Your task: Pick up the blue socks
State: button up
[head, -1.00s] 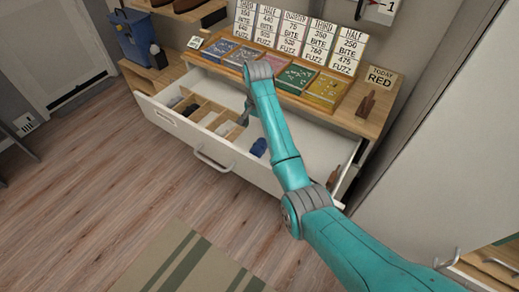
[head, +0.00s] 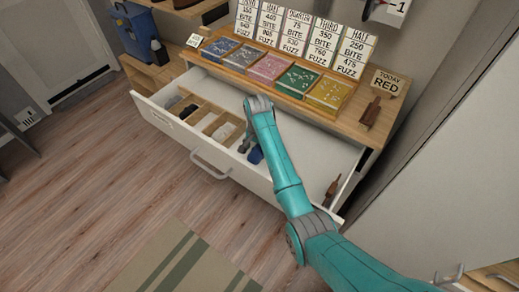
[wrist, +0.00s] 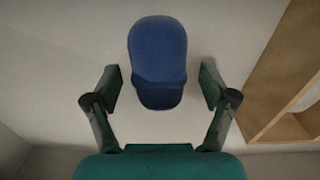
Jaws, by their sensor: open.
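The blue socks (wrist: 158,60) are a rolled bundle on the white drawer floor, in the upper middle of the wrist view. In the head view the blue socks (head: 255,156) show partly beside my arm, in the open drawer (head: 305,160). My gripper (wrist: 159,90) is open, with one finger to each side of the near end of the socks. Gaps show between both fingers and the socks. In the head view my gripper (head: 245,142) is inside the drawer, partly hidden by my arm.
A wooden divider (wrist: 290,75) stands right of the socks in the wrist view. Its compartments hold dark, grey and white bundles (head: 223,132). A brown bottle-like object (head: 331,190) lies at the drawer's right end. Colored trays (head: 297,80) and price cards stand on the top above.

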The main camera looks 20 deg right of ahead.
jog(key=c, duration=1.2)
jog(key=shift+r, duration=0.1)
jog(key=shift+c, duration=0.2)
